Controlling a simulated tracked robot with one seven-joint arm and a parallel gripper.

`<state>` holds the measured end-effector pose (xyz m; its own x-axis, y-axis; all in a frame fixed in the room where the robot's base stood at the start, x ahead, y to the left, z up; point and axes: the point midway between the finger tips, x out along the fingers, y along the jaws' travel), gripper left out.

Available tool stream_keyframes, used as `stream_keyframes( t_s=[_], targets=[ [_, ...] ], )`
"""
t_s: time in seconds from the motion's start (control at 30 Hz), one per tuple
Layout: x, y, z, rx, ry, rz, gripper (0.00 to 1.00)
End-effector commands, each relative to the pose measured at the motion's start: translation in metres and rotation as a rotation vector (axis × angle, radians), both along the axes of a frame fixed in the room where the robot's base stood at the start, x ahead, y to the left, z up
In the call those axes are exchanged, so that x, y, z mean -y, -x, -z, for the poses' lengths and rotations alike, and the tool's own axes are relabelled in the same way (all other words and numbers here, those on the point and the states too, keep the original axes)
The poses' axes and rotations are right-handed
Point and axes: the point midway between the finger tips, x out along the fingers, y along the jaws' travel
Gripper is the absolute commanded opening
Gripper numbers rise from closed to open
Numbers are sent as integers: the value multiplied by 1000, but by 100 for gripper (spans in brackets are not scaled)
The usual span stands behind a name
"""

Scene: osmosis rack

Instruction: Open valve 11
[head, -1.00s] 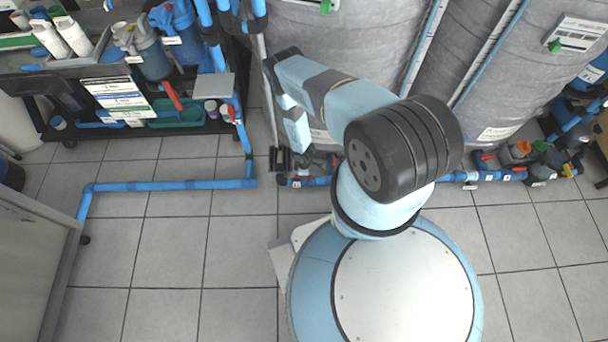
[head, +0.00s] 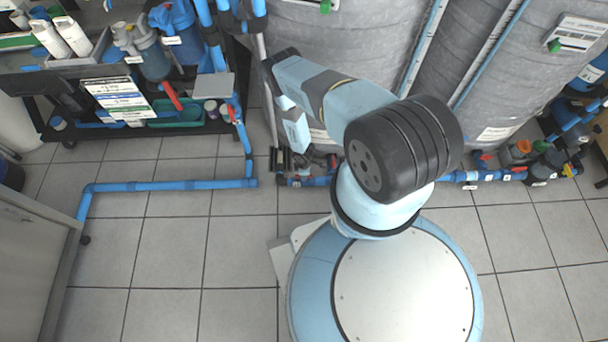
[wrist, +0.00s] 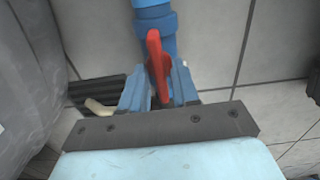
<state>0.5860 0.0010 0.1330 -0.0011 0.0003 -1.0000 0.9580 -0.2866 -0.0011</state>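A red valve handle (wrist: 158,65) shows in the wrist view on a blue pipe (wrist: 153,15) near the floor. My gripper (wrist: 159,88) has its two blue fingers on either side of the handle's lower part. The fingers stand apart, with the handle between them; I cannot tell whether they touch it. No number is readable on this valve. In the head view my gripper (head: 284,162) is low beside the pipe at the foot of a grey tank, and my arm hides part of the pipe there.
Several red-handled valves (head: 482,165) sit along the blue pipe to the right. Large grey wrapped tanks (head: 345,50) stand behind it. A black rack (head: 95,148) with filters and bottles is at the left. A blue pipe (head: 165,186) runs across the tiled floor. Open floor lies in front.

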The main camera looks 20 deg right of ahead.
Motion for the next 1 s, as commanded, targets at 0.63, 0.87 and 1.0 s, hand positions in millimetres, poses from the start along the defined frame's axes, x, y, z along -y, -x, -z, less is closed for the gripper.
stream_keyframes(
  t_s=[0.63,0.87,1.0],
  targets=[
    [0,-1,-29,1,0,1,39],
    [0,-2,-69,1,0,0,39],
    [0,-1,-93,1,1,0,39]
  ],
)
